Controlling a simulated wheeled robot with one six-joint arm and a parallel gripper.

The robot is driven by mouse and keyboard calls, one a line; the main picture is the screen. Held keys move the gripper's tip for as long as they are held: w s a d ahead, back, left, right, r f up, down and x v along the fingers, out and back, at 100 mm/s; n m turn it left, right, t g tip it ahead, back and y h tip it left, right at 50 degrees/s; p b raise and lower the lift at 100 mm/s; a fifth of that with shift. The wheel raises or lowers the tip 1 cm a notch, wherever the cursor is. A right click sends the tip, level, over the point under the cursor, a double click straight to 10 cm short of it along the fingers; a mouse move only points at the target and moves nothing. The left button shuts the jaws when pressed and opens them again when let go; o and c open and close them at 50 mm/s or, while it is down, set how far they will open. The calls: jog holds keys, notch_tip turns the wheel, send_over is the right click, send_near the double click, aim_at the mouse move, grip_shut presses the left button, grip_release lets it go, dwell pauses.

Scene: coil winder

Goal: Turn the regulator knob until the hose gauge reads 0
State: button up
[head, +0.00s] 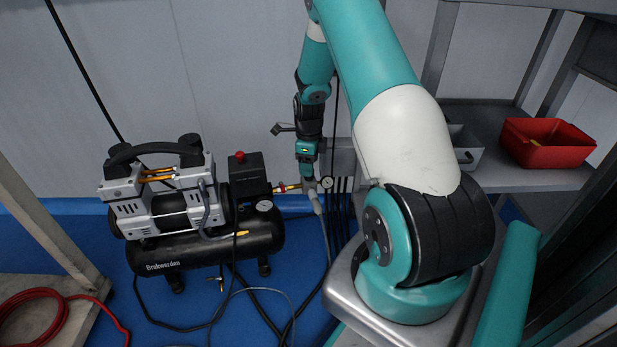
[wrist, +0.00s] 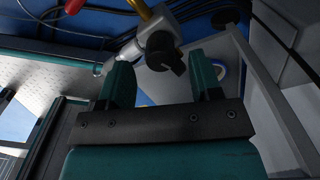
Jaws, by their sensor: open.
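My gripper (head: 307,178) points down at the hose fitting right of the compressor. In the wrist view its two fingers (wrist: 160,78) are apart. A black regulator knob (wrist: 163,52) shows just beyond and between the fingertips, below a metal body with a brass fitting (wrist: 141,9). I cannot tell whether either finger touches it. In the head view my gripper hides the knob. The small white hose gauge (head: 327,183) is just right of my gripper; its reading is too small to make out.
The black compressor (head: 205,243) stands at left with a red-topped switch box (head: 248,172) and its own gauge (head: 264,206). A grey hose (head: 321,215) and black cables hang below the fitting. Shelves with a red bin (head: 546,143) stand at right.

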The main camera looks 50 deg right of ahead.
jog(key=shift+f+b, duration=0.4)
jog(key=shift+f, duration=1)
jog(key=c, duration=0.9)
jog(key=shift+c, duration=0.2)
